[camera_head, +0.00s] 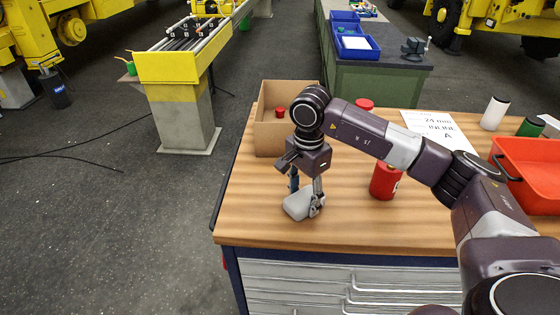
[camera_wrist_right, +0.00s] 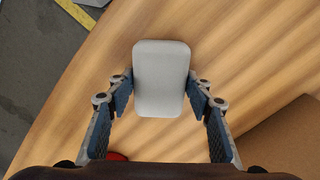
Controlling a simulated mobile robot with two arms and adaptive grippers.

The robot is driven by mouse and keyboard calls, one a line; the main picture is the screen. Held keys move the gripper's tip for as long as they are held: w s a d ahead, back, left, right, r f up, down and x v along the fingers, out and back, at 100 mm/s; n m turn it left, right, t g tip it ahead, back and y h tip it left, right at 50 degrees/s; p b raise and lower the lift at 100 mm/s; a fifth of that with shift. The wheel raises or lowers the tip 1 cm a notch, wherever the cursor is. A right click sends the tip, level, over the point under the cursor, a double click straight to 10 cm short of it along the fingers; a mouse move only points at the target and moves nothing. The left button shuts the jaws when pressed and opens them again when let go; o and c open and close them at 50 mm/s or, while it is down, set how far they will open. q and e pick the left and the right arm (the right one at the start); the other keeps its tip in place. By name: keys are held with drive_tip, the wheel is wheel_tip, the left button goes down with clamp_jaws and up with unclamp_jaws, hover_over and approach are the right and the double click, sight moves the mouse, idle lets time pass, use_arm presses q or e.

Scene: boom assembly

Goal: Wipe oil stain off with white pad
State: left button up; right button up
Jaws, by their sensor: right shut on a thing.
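The white pad (camera_head: 296,206) is a light grey-white block with rounded corners near the left end of the wooden workbench (camera_head: 250,222). My right gripper (camera_head: 305,199) points down and is shut on the pad, with a finger at each side. In the right wrist view the pad (camera_wrist_right: 161,78) sits between the two fingertips, over wood. I cannot tell whether its underside touches the bench top. No oil stain can be made out in either view; the pad and my right arm cover part of the bench. My left gripper is not in view.
An open cardboard box (camera_head: 271,135) stands just behind the gripper. A red can (camera_head: 384,183) stands to the right, under my right arm. A paper sign (camera_head: 437,128), a white cylinder (camera_head: 495,113) and a red bin (camera_head: 530,172) are farther right. The bench's front-left is clear.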

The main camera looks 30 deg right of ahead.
drive_tip(key=shift+s+a, duration=0.3)
drive_tip(key=r, duration=0.1)
drive_tip(key=r+p, duration=0.1)
drive_tip(key=r, duration=0.1)
drive_tip(key=shift+s+a, duration=0.2)
drive_tip(key=shift+w+d+r+p, duration=0.25)
drive_tip(key=shift+r+p, duration=0.75)
drive_tip(key=shift+r, duration=0.25)
wheel_tip(320, 180, up, 2)
drive_tip(key=shift+s+a+r+p, duration=0.1)
drive_tip(key=shift+r+p, duration=0.1)
drive_tip(key=shift+p, duration=0.35)
drive_tip(key=shift+r, duration=0.1)
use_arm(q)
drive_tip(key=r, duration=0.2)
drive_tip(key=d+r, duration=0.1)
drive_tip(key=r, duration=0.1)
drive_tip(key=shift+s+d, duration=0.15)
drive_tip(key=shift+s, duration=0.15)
